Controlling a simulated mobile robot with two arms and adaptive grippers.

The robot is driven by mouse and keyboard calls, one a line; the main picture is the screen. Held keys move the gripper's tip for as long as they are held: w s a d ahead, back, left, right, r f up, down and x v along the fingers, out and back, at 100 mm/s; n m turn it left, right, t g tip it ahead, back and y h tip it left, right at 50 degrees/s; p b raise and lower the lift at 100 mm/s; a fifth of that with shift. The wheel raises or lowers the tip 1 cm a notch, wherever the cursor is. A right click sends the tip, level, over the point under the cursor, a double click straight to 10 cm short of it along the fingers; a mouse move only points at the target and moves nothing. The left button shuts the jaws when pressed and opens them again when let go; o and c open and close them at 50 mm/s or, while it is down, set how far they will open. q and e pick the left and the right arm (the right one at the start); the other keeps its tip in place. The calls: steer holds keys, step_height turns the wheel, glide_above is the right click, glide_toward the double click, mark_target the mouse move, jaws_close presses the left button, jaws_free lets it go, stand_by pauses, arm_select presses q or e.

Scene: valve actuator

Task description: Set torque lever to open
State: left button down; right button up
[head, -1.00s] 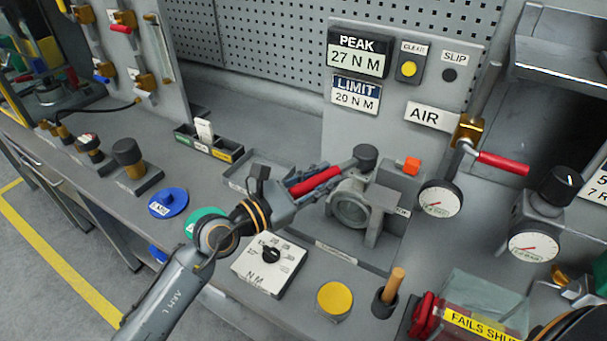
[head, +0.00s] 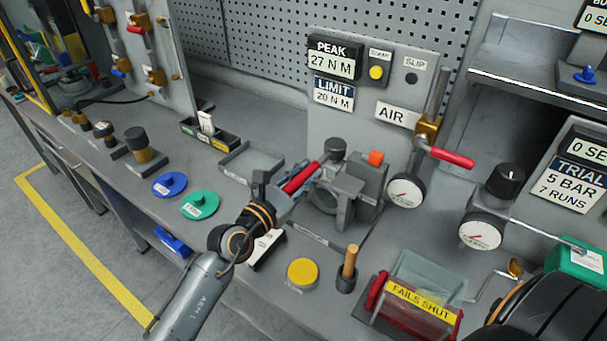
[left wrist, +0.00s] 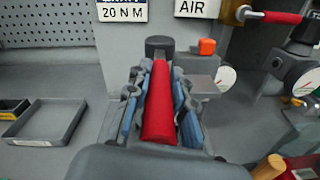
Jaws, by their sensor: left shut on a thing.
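The torque lever has a red handle (head: 302,178) and a dark round hub (head: 335,148) on top of a grey clamp-like fixture (head: 350,186). The handle points from the hub toward the front left. My left gripper (head: 287,192) is shut on the red handle. In the left wrist view, the red handle (left wrist: 159,105) runs between the blue-padded fingers, with the hub (left wrist: 159,46) beyond the fingertips. An open mark for the lever cannot be made out. My right gripper is not in view.
A PEAK display (head: 335,62) reads 27 N M above a LIMIT plate (head: 333,94) reading 20 N M. An orange block (head: 376,158) sits close right of the hub. An empty tray (head: 250,162) lies left.

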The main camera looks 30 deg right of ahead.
arm_select(q)
steer(key=c, duration=1.2)
jaws_free()
steer(key=shift+s+d, duration=0.1)
steer(key=shift+o, duration=0.2)
steer(key=v, duration=1.2)
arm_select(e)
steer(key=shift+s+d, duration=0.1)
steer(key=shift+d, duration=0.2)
